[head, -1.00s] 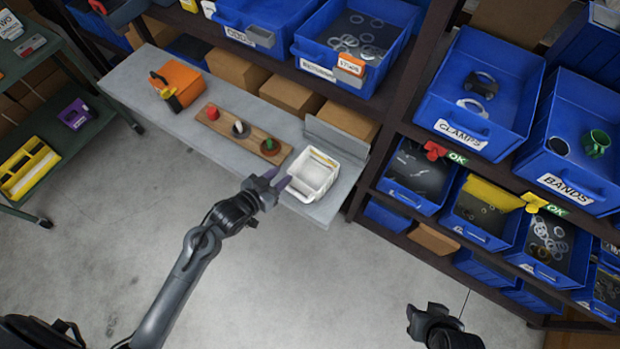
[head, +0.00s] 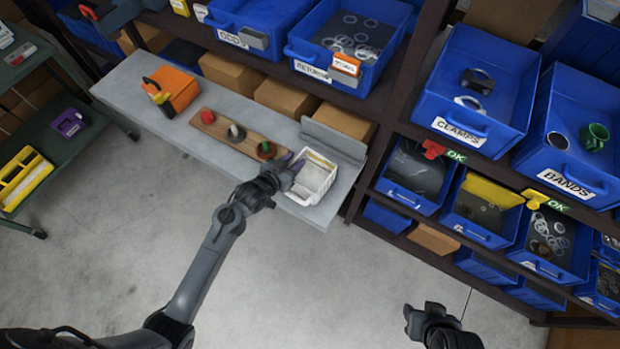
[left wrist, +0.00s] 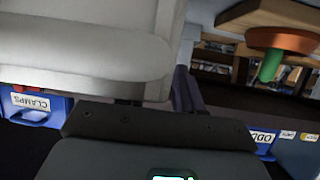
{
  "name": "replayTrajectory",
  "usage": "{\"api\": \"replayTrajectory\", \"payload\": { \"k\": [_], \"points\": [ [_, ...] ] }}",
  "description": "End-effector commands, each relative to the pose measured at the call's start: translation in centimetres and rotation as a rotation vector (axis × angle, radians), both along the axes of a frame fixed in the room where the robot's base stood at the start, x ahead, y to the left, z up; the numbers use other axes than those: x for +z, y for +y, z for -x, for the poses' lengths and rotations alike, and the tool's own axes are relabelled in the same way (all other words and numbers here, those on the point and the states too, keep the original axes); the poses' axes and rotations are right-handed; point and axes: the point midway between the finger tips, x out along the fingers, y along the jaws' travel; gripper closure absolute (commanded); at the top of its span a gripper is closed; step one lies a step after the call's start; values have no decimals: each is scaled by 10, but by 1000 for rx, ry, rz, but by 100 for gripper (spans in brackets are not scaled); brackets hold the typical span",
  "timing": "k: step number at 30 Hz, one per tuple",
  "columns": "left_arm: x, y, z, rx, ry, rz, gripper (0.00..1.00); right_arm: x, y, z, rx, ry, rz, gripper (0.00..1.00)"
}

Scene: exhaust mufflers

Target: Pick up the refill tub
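The refill tub, which I take to be the white open-topped tub (head: 322,176), stands at the right end of the grey bench. In the left wrist view the tub's pale wall and rounded rim (left wrist: 90,55) fill the upper left, very close. One dark finger (left wrist: 185,92) shows just right of the rim; the other is mostly hidden by the tub. I cannot tell whether they touch it. My right gripper (head: 420,318) hangs over the floor, far from the tub; its fingers are unclear.
A wooden board (head: 236,134) with red, grey and green-topped pieces lies left of the tub. An orange box (head: 172,88) is farther left on the bench (head: 130,85). A grey upright plate (head: 333,139) stands behind the tub. Shelves of blue bins (head: 470,95) rise to the right.

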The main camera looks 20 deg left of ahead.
Motion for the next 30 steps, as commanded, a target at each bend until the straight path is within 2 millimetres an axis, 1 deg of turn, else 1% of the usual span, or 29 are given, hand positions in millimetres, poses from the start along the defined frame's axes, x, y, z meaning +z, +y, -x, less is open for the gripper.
{"api": "replayTrajectory", "payload": {
  "k": [3,9,16,30],
  "points": [
    [-2,-1,-4,0,0,-1,65,-1,0,0,0,0,0,57],
    [-2,-1,-4,0,0,-1,65,-1,-1,0,3,-1,4,57],
    [-2,-1,-4,0,0,0,100,-1,-3,0,7,0,11,57],
    [-2,-1,-4,0,0,0,100,-1,-2,0,4,0,7,57]
  ]
}}
